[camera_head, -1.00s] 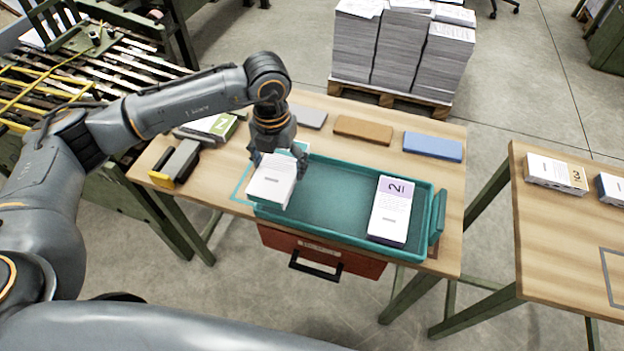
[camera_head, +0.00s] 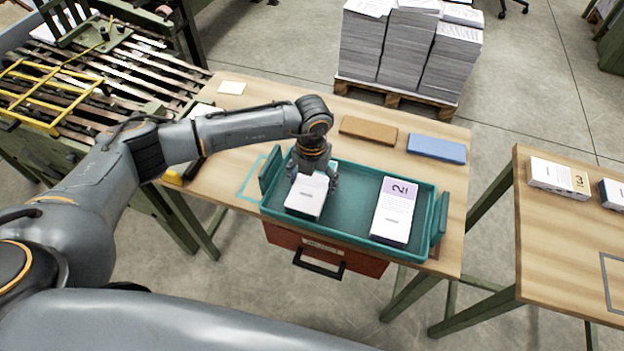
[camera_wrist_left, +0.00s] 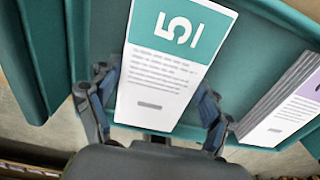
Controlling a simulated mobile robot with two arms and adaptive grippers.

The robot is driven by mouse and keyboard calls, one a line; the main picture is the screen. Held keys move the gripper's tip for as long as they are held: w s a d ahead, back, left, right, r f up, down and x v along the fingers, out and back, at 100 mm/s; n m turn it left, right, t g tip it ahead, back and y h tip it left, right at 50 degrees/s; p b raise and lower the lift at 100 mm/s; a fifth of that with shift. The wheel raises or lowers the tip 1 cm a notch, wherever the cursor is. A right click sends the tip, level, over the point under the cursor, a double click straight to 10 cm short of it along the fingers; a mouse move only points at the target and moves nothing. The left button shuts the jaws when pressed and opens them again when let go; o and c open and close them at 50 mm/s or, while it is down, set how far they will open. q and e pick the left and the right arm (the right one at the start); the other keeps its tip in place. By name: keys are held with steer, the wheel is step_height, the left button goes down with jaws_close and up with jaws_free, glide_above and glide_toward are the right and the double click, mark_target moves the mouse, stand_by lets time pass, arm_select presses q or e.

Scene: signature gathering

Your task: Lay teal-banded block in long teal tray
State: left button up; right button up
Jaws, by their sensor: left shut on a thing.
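The teal-banded block (camera_wrist_left: 165,85) is a white paper stack with a teal band and a "5" on its top, seen in the left wrist view. In the head view the same block (camera_head: 306,197) is at the left part of the long teal tray (camera_head: 345,172), its band hidden under the gripper. My left gripper (camera_head: 318,180) is shut on it, one finger on each side. I cannot tell whether the block touches the tray floor. My right gripper is not in view.
A purple-banded block (camera_head: 395,212) marked "2" lies in the tray's right part, with free floor between. Brown (camera_head: 368,130) and blue (camera_head: 436,148) flat blocks lie behind the tray. A red drawer (camera_head: 340,258) is below. Another table (camera_head: 560,235) stands right.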

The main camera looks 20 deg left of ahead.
mark_target(312, 183)
arm_select(q)
steer(key=o, duration=1.3)
steer(key=shift+f, duration=0.1)
step_height(312, 183, up, 12)
steer(key=shift+r+b, duration=0.15)
steer(key=shift+b, duration=0.65)
